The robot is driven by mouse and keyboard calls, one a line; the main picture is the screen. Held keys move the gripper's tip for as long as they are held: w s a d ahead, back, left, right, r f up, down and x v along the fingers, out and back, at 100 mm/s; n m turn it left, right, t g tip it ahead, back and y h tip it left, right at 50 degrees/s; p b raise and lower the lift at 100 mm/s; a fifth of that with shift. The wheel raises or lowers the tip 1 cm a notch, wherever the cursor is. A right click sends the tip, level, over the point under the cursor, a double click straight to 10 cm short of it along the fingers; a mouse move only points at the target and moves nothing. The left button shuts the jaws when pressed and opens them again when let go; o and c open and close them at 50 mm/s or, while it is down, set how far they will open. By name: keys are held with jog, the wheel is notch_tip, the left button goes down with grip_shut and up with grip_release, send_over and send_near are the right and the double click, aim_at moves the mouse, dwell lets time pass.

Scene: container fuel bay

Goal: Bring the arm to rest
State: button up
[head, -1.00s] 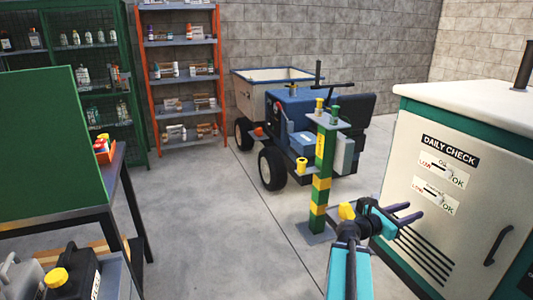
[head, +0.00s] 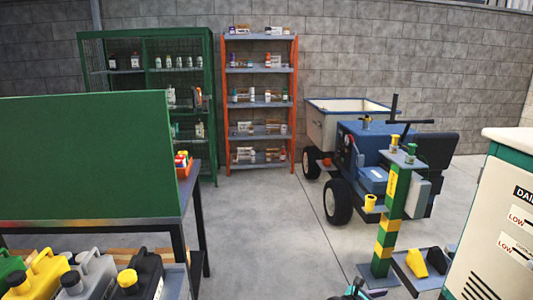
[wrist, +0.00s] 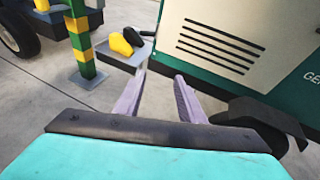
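In the wrist view my gripper (wrist: 162,98) points forward with its two pale purple fingers apart and nothing between them. The floor and the lower part of the white and green cabinet (wrist: 228,40) lie beyond the fingers. In the head view only a small teal and dark part of my arm (head: 352,291) shows at the bottom edge; the fingers are out of that picture.
A green and yellow post (head: 388,230) stands beside a low tray (head: 408,284) holding a yellow piece (head: 416,263) and a black one (head: 436,260). A blue vehicle (head: 372,160) is behind. A table with a green panel (head: 90,155) and several jugs (head: 95,272) are left. Mid-floor is clear.

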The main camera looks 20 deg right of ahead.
jog(key=s+a+f+m+g+y, duration=0.1)
jog(key=s+a+f+m+y, duration=0.2)
jog(key=a+f, duration=0.85)
jog(key=s+a+f+m+g+y, duration=0.1)
jog(key=s+a+f+m+y, duration=0.3)
jog(key=a+f, duration=0.75)
jog(key=s+a+f+m+g+y, duration=0.2)
jog(key=s+a+m, duration=0.4)
jog(key=a, duration=0.4)
jog(key=s+a+f+m+g+y+p, duration=0.1)
jog(key=s+a+f+m+g+y, duration=0.2)
jog(key=s+a+f+m+y, duration=0.2)
jog(key=s+a+m, duration=0.2)
jog(key=s+a, duration=0.2)
jog(key=a, duration=0.1)
jog(key=shift+f, duration=0.25)
